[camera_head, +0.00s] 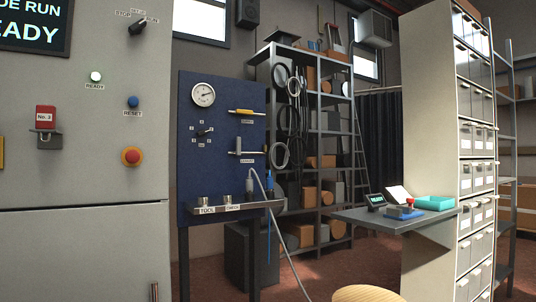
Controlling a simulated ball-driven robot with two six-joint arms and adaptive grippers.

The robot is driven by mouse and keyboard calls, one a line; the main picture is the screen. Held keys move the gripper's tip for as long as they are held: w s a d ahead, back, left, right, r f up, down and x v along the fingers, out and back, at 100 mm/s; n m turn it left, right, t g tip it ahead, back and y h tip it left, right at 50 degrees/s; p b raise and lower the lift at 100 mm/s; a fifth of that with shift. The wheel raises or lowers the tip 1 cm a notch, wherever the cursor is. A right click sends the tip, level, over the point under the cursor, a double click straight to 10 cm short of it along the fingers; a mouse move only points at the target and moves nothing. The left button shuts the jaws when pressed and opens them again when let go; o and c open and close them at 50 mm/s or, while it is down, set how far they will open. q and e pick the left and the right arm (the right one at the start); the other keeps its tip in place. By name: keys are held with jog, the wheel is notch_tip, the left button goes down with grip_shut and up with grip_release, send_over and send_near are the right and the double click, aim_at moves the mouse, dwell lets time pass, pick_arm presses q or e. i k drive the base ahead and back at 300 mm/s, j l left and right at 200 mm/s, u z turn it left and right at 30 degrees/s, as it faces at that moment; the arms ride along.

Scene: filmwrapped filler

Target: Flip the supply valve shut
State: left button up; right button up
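The supply valve (244,112) is on the upper right of a dark blue upright panel (222,178). Its yellow handle lies about level along the pipe, with a small label below that is hard to read. A second valve (248,153) with a grey pipe sits below it, over a label that seems to read exhaust. A round white gauge (203,95) is at the panel's upper left, with a small black selector knob (204,132) below. Neither of my grippers shows in this view.
A grey machine cabinet (80,170) fills the left. A narrow ledge (240,207) with sockets and a hanging hose crosses the panel's front. A grey shelf table (400,222) and tall drawer cabinet (428,130) stand right. A tan rounded object (366,294) is at the bottom edge.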

aim_at(238, 112)
jog(key=i+j, duration=0.25)
jog(key=i, duration=0.15)
jog(key=i+j+u, duration=0.1)
jog(key=i+j, duration=0.15)
jog(key=i+l+z, duration=0.2)
jog(key=i+z, duration=0.15)
jog(key=i, duration=0.8)
jog(key=i+j+z, duration=0.15)
jog(key=i+z, duration=0.15)
jog(key=i, duration=0.85)
